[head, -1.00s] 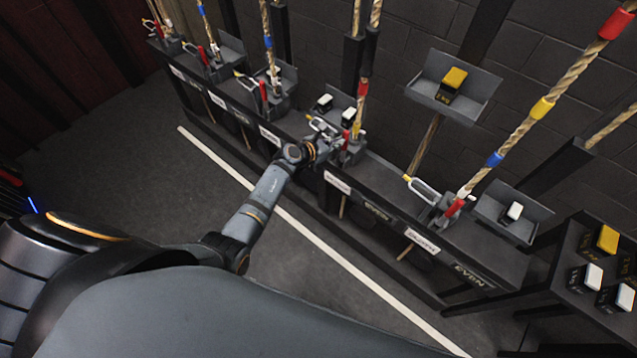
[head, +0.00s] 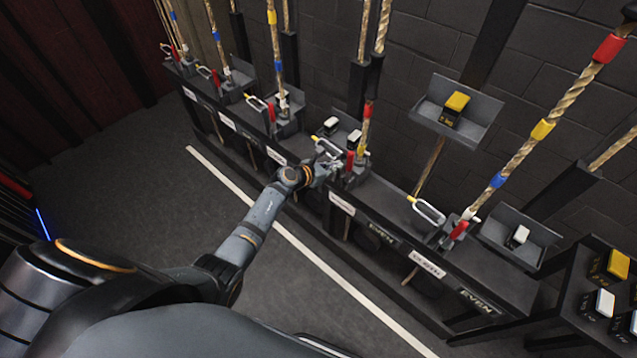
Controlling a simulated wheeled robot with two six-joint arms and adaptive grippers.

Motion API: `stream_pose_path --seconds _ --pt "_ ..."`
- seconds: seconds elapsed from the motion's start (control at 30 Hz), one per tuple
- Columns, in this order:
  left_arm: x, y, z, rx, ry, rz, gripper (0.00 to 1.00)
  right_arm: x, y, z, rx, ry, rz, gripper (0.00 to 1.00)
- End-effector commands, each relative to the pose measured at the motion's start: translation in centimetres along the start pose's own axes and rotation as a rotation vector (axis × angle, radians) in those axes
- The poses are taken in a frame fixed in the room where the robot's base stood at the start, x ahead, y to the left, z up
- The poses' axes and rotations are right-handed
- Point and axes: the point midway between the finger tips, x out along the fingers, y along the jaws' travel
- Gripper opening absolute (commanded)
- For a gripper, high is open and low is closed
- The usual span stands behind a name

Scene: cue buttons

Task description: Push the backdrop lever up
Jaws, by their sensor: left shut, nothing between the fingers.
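A row of rope-lock levers with red grips runs along the dark rail. My left gripper (head: 336,168) is at the middle station, shut and empty, close beside the red lever grip (head: 349,163) there. The gripper and its arm partly cover this station, and I cannot tell whether they touch the lever. A white-and-yellow loop handle (head: 327,146) shows just above the gripper. Another red lever (head: 459,229) with a loop (head: 427,210) stands to the right. The labels are too small to tell which lever is the backdrop one. My right gripper is out of view.
Ropes with coloured bands rise from the stations. A tray with a yellow button (head: 457,102) stands behind the rail, and a table with yellow and white buttons (head: 617,265) is at the far right. A white line (head: 300,246) crosses the open floor before the rail.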

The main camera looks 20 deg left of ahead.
Motion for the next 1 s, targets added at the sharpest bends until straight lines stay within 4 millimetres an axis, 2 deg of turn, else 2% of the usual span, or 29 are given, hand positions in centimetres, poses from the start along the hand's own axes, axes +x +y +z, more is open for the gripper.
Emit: stream_pose_path --seconds 0.1,0.23,0.33,0.4,0.5,0.6,0.7,0.9,1.0 --pt "-3.0 0.3 1.0 0.004 0.002 -0.001 0.0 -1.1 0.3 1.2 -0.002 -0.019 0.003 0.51" --pt "-5.7 0.4 1.7 0.004 0.005 -0.001 0.0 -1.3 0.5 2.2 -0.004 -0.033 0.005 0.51" --pt "-7.4 0.4 2.3 0.003 0.006 -0.003 0.0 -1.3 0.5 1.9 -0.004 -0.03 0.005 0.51" --pt "-8.3 0.5 2.4 0.002 0.007 -0.002 0.0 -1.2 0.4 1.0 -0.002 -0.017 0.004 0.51" --pt "-9.1 0.5 2.8 0.001 0.007 -0.003 0.0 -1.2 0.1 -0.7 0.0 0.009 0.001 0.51" --pt "-9.5 0.5 2.9 -0.001 0.008 -0.003 0.0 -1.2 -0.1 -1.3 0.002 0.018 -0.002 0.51" --pt "-9.5 0.5 2.9 -0.002 0.007 -0.003 0.0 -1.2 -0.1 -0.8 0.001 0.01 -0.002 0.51" --pt "-9.5 0.5 2.9 -0.001 0.007 -0.003 0.0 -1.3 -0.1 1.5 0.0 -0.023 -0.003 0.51" --pt "-9.5 0.5 2.9 -0.001 0.007 -0.003 0.0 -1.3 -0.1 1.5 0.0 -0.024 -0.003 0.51"
